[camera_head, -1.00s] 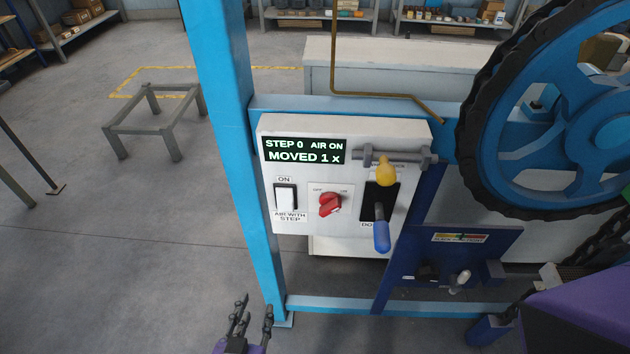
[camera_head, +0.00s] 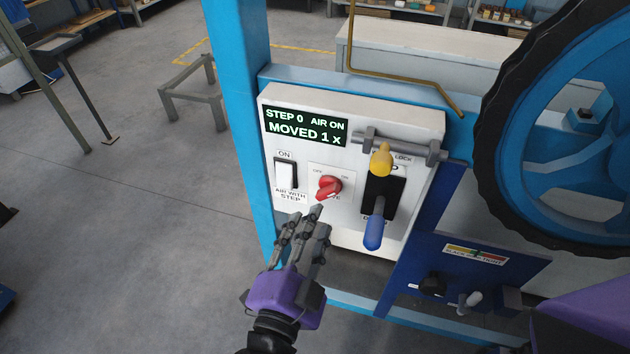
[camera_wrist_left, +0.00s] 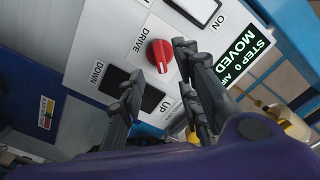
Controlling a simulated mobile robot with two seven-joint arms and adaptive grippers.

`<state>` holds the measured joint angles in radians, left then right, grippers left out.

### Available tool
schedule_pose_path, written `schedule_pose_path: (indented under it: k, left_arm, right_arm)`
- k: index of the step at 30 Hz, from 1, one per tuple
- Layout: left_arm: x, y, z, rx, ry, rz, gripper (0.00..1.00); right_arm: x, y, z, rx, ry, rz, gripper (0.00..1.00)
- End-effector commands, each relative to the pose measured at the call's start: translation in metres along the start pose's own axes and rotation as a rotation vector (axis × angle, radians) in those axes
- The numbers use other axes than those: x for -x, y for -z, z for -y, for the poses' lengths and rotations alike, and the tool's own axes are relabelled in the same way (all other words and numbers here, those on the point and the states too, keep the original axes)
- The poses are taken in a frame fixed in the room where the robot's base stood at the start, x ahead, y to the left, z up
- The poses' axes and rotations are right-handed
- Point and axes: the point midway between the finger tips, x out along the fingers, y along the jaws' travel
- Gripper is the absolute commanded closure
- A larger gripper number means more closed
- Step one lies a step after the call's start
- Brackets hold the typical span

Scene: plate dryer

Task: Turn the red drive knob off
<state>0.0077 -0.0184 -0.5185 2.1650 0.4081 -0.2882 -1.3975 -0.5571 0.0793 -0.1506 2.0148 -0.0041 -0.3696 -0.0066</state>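The red drive knob (camera_head: 329,188) is on the white control panel (camera_head: 408,118), between OFF and ON labels. Its pointer direction is hard to tell. My left gripper (camera_head: 307,220) is just below and in front of the knob, fingers pointing up at the panel. In the left wrist view the knob (camera_wrist_left: 158,52) shows whole, just beyond the fingertips of my left gripper (camera_wrist_left: 158,72). The fingers are spread with nothing between them, and contact with the knob cannot be made out. My right gripper is out of view.
A white switch (camera_head: 286,174) sits left of the knob. A blue-handled lever (camera_head: 374,232) and a yellow-knobbed lock bar (camera_head: 381,160) are on its right. The display (camera_head: 305,127) reads STEP 0, AIR ON, MOVED 1 x. A blue post (camera_head: 240,120) stands left of the panel.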

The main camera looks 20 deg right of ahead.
Motion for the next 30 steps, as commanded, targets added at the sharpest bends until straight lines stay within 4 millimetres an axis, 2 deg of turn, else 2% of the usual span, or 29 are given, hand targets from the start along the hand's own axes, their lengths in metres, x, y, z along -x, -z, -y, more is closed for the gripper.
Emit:
schedule_pose_path:
  k: [5, 12, 17, 24, 25, 30]
  left_arm:
    - [-0.027, 0.002, 0.002, 0.004, 0.003, -0.002, 0.69]
    - [-0.062, 0.001, 0.001, 0.003, 0.001, -0.001, 0.69]
    - [-0.071, 0.0, 0.0, 0.003, 0.0, 0.0, 0.69]
    - [-0.072, 0.0, 0.0, 0.003, -0.001, 0.0, 0.69]
    - [-0.072, 0.0, 0.0, 0.003, -0.001, 0.0, 0.7]
    - [-0.072, 0.0, 0.0, 0.003, -0.001, 0.0, 0.92]
  right_arm:
    - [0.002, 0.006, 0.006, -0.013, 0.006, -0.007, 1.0]
    - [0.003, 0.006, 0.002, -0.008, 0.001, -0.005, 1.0]
    - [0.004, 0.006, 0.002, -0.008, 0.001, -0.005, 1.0]
    - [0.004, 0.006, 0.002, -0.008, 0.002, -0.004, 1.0]
    - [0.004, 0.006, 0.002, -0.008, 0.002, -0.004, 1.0]
    - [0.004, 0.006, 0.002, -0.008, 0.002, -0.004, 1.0]
